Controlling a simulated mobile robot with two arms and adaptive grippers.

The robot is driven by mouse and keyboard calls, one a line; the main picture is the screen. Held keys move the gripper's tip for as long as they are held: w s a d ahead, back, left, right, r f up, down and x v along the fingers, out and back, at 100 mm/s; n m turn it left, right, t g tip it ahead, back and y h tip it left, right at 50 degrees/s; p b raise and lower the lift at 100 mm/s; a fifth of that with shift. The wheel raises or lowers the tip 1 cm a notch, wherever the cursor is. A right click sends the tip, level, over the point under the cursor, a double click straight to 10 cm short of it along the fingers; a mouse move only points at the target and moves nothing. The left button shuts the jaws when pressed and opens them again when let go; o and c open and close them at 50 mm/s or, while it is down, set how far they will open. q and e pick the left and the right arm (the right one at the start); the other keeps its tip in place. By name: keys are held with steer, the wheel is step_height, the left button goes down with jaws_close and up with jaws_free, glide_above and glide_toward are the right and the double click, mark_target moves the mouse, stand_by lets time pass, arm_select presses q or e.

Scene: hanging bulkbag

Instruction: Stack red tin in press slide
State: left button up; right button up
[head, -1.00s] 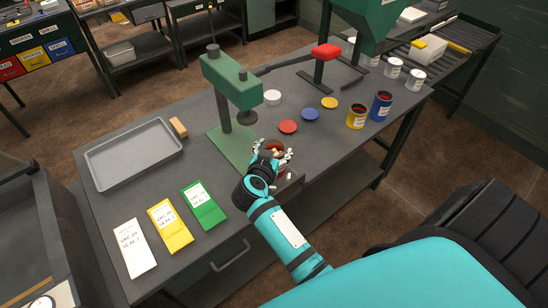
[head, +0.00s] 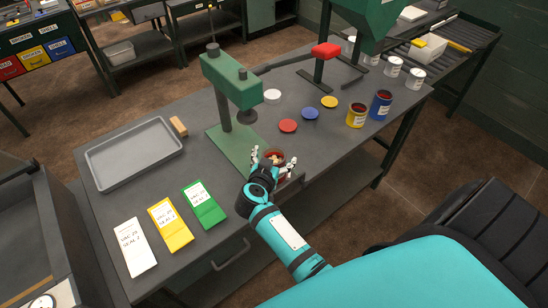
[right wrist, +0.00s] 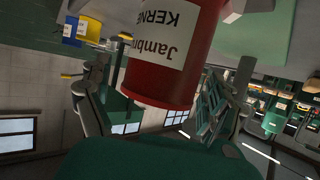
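The red tin (head: 279,155) stands upright near the front edge of the table, just right of the green press base. In the right wrist view the red tin (right wrist: 160,85) fills the middle, its white label upside down. My right gripper (head: 273,160) is around it, with fingers spread on both sides. The wrist view shows a gap between the tin and at least one finger. The green press (head: 235,82) stands behind and left of the tin, on its green base plate (head: 229,148). I cannot clearly make out the slide. My left gripper is out of view.
Red (head: 288,126), blue (head: 310,114) and yellow (head: 329,102) lids lie behind the tin. A yellow tin (head: 356,115) and a blue tin (head: 380,105) stand at the right. A grey tray (head: 101,176) and several seal cards are at the left.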

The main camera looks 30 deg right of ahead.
steer(key=shift+r, duration=0.1)
steer(key=p+v, duration=0.5)
steer(key=v, duration=0.2)
steer(key=shift+s+a+r+p, duration=0.15)
steer(key=shift+a+r+p, duration=0.1)
steer(key=shift+r+p, duration=0.1)
